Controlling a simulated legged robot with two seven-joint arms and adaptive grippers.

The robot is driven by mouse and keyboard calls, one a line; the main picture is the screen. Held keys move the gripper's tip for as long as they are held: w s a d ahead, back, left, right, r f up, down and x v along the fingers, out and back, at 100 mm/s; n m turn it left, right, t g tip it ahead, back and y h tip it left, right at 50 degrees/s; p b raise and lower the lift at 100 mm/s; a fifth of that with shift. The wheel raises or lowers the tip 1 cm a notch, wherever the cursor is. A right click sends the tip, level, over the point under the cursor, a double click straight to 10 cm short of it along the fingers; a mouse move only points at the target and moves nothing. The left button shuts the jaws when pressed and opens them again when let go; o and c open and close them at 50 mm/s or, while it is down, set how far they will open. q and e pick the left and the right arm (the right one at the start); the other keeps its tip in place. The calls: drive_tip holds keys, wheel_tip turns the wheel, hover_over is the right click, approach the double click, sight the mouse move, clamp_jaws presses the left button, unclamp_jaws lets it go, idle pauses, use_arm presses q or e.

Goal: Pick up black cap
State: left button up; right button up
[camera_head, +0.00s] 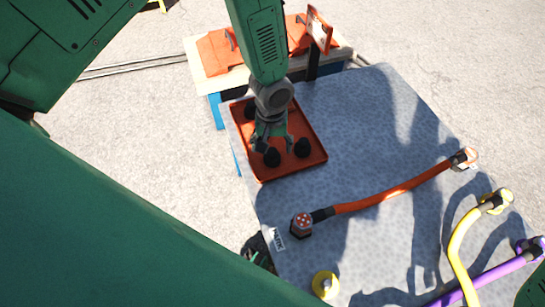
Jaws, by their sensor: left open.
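Black caps lie in a shallow orange-red tray (308,170) on the grey speckled table. One black cap (272,157) sits right under my left gripper (272,146). A second black cap (302,147) is just to its right, and another dark round shape (251,109) is partly hidden behind my arm. My left gripper points down over the tray with its fingers spread open. I cannot tell whether the fingers touch the near cap. My right gripper does not show.
An orange cable (393,191), a yellow cable (462,238) and a purple cable (490,278) with end connectors lie on the table's right side. A yellow round piece (325,284) is at the front. A bench with orange items (213,52) stands behind the tray.

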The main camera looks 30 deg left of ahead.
sight(272, 150)
use_arm(q)
drive_tip(key=f+b, duration=0.2)
drive_tip(key=f, duration=0.3)
drive_tip(key=shift+w, duration=0.2)
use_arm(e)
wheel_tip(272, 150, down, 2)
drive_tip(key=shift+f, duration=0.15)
use_arm(q)
drive_tip(key=c, duration=1.3)
drive_tip(key=shift+r, duration=0.15)
